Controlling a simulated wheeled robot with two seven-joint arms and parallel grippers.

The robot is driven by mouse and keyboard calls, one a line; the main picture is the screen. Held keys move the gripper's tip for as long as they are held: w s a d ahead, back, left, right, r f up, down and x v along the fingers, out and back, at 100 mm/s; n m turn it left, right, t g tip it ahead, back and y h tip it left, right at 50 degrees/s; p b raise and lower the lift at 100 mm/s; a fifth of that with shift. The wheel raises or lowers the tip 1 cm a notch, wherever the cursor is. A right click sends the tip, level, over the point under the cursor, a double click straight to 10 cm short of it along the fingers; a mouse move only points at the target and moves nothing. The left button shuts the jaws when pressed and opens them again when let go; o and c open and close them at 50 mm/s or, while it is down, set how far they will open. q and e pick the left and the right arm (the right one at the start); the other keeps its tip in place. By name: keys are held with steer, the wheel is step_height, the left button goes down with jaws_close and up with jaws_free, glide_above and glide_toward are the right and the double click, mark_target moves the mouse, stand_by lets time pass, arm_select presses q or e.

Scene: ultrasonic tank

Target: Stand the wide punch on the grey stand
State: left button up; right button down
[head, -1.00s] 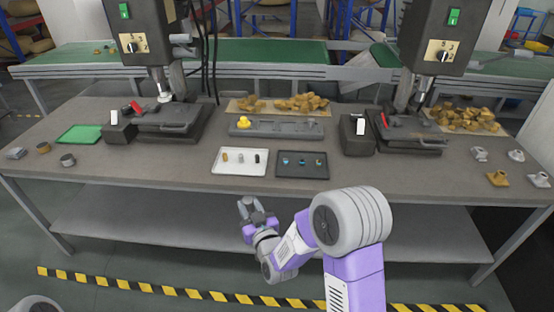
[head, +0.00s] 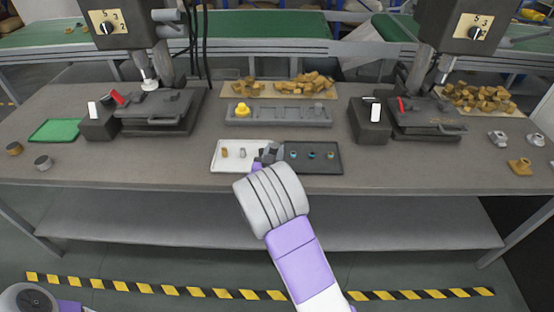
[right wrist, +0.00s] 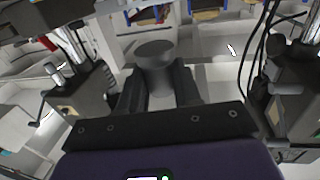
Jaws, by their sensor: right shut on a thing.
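My right gripper (head: 268,153) is over the right end of the white tray (head: 216,166), beside the dark tray. In the right wrist view its two fingers (right wrist: 158,95) are shut on a dark grey punch with a broad round top (right wrist: 155,52). I cannot tell its width against the others. A gold punch (head: 224,152) and a silver punch (head: 242,153) stand in the white tray. The grey stand (head: 262,121) lies behind the trays, a long block with several recesses and a yellow knobbed piece (head: 242,110) at its left end. My left gripper is out of view.
The dark tray (head: 325,168) holds several small coloured-top pieces. Heaps of brown pieces (head: 305,86) lie behind the stand. Bare table lies between the trays and the stand.

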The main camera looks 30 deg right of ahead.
steer(key=shift+d+f+h, duration=0.1)
steer(key=shift+d+h, duration=0.15)
steer(key=shift+h, duration=0.05)
step_height(320, 180, down, 9)
steer(key=b, duration=0.3)
steer(key=shift+d+f+b, duration=0.1)
steer(key=shift+f+b, duration=0.05)
steer(key=shift+b, duration=0.15)
steer(key=shift+f, duration=0.2)
steer(key=c, duration=0.8)
jaws_free()
steer(key=shift+r, duration=0.1)
